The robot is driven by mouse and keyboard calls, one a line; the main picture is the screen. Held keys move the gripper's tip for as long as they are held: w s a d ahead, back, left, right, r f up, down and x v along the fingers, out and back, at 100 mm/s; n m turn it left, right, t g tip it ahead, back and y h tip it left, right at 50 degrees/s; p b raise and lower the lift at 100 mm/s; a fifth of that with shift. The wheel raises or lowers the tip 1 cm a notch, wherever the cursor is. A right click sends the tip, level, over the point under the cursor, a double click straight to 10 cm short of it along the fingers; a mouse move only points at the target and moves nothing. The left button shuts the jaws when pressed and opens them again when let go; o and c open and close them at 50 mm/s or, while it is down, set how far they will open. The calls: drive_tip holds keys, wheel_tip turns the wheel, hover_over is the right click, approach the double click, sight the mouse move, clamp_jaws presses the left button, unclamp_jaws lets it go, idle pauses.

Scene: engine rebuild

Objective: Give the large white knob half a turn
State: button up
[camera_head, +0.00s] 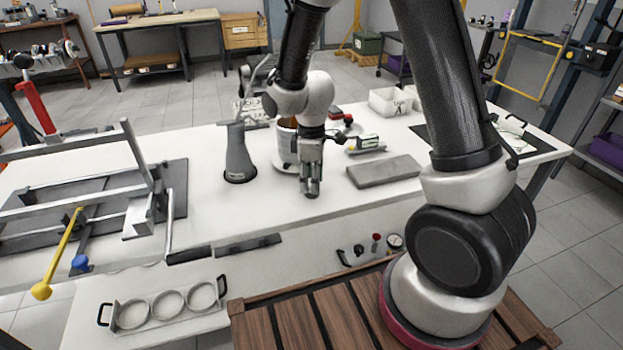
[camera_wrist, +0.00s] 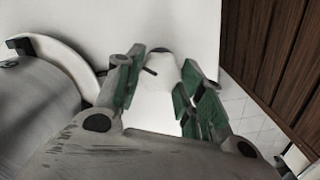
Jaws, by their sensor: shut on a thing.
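The large white knob (camera_wrist: 160,78) shows in the wrist view as a rounded white piece with a dark far end. A small dark bar shows beside it. My gripper (camera_wrist: 160,90) has its green-padded fingers on either side of the knob and is shut on it. In the head view my gripper (camera_head: 311,180) points down over the white table, near its front edge. There the knob cannot be made out apart from the fingers.
A grey cone-shaped stand (camera_head: 238,158) is left of my gripper, and a white-and-brown round container (camera_head: 284,150) is just behind it. A grey block (camera_head: 384,171) lies to the right. A metal frame fixture (camera_head: 90,200) fills the table's left side.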

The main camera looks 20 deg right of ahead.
drive_tip(key=n, duration=0.4)
drive_tip(key=shift+n, duration=2.1)
drive_tip(key=o, duration=1)
drive_tip(key=shift+r, duration=0.1)
wheel_tip(320, 180, up, 12)
drive_tip(key=shift+f, duration=0.1)
